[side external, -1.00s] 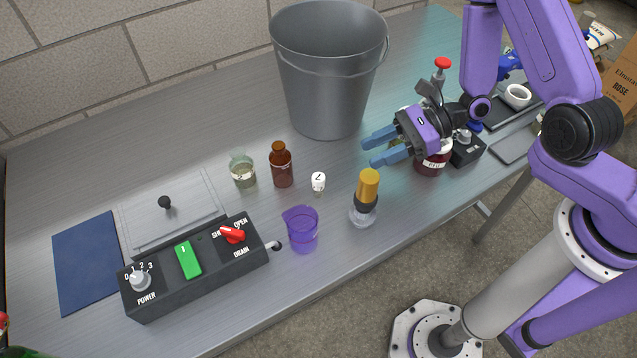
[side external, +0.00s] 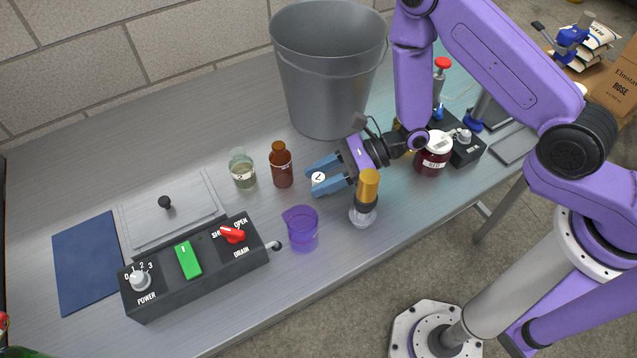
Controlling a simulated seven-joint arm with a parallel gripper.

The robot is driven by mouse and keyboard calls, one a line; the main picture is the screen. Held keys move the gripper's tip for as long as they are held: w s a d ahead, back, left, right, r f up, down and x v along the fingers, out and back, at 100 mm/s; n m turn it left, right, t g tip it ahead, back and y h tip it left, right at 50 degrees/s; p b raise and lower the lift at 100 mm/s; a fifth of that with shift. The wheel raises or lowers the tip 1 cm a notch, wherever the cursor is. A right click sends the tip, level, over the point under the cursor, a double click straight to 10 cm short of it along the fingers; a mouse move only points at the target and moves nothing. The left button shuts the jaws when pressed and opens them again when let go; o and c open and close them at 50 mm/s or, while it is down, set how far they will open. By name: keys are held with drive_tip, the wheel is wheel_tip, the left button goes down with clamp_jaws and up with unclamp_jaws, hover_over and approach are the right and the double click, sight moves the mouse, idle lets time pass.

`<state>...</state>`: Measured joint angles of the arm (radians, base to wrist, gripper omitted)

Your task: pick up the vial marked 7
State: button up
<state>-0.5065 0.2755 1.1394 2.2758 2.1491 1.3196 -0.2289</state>
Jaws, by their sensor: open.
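The vial marked 7 (side external: 318,177) shows its white cap with a dark 7 on top, upright on the bench. My gripper (side external: 313,180) reaches in from the right, its blue fingers open, one on the far side of the vial and one on the near side. The cap shows between the fingers. The near finger hides the vial's body, and I cannot tell whether either finger touches it.
A brown bottle (side external: 281,168) and a clear jar (side external: 242,170) stand left of the fingers. A purple beaker (side external: 301,229) and a gold-topped stopper (side external: 368,188) stand in front. A grey bucket (side external: 325,85) is behind. A black control box (side external: 200,268) lies at front left.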

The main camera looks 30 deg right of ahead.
drive_tip(key=shift+x, duration=1.35)
drive_tip(key=c, duration=0.8)
drive_tip(key=shift+o, duration=0.2)
wheel_tip(320, 180, up, 18)
